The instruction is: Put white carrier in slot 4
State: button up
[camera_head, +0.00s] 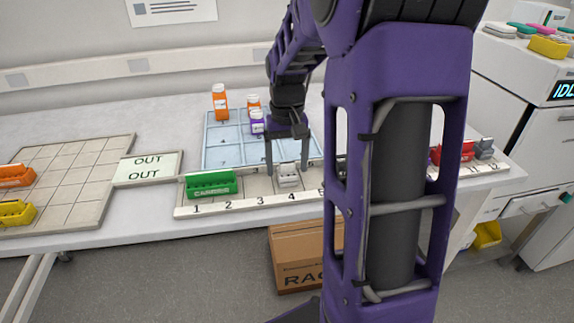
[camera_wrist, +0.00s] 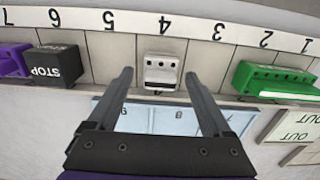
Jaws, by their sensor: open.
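The white carrier (camera_head: 288,178) stands in slot 4 of the numbered rack (camera_head: 240,207), just behind the printed 4. My gripper (camera_head: 287,167) is above and around the carrier. In the wrist view its two fingers (camera_wrist: 158,80) are spread wide, with clear gaps on both sides of the carrier. The fingers do not appear to touch it.
A green carrier (camera_head: 211,184) sits over slots 1 and 2. A black STOP block (camera_wrist: 56,65) and a purple carrier (camera_wrist: 14,61) stand on the other side. A blue tray (camera_head: 225,138) with orange (camera_head: 220,102) and purple (camera_head: 257,122) bottles lies behind the rack.

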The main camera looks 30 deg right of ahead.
aim_at(287, 163)
notch_tip(287, 163, up, 11)
jog(key=p, duration=0.2)
jog(key=shift+r, duration=0.1)
dwell(0.4)
